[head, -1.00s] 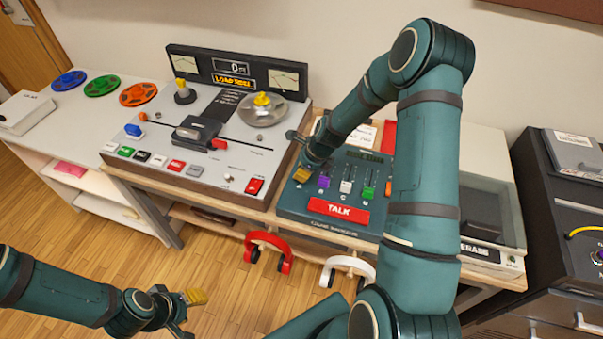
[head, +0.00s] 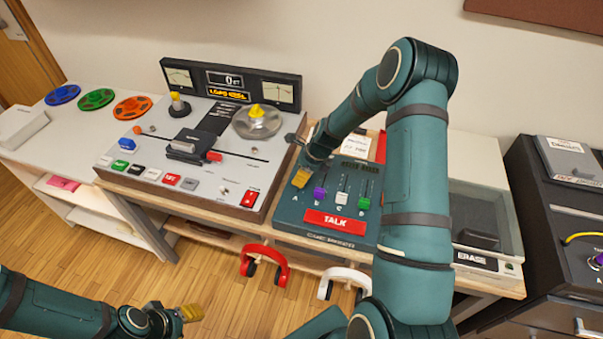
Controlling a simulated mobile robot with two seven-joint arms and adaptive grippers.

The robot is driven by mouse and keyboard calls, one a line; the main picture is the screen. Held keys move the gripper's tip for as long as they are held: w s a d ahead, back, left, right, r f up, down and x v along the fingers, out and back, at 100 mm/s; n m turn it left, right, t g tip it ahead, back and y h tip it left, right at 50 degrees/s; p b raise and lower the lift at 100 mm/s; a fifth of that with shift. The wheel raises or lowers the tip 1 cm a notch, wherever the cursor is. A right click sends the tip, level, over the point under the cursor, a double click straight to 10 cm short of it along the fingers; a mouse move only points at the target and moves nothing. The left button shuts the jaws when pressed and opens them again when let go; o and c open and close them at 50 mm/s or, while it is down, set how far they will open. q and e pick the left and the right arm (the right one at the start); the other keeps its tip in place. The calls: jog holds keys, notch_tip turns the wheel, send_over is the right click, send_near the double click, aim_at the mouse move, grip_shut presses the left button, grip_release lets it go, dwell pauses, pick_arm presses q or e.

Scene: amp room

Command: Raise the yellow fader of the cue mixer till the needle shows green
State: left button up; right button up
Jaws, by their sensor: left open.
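The cue mixer (head: 288,213) is a teal box with a red TALK key (head: 337,222). Its purple fader (head: 319,194), white fader (head: 342,199) and green fader (head: 364,202) show. No mixer needle can be made out; my right arm hides the mixer's right side. My left gripper (head: 180,317) is open and empty, low at the left, over the floor.
A tape deck (head: 200,188) with two needle meters stands left of the mixer. Coloured reels (head: 96,99) lie on the left shelf. Red headphones (head: 265,262) and white headphones (head: 342,280) hang below the bench edge. An ERASE unit (head: 490,262) stands to the right.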

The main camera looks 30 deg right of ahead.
jog(key=v, duration=1.2)
jog(key=shift+a+f, duration=0.1)
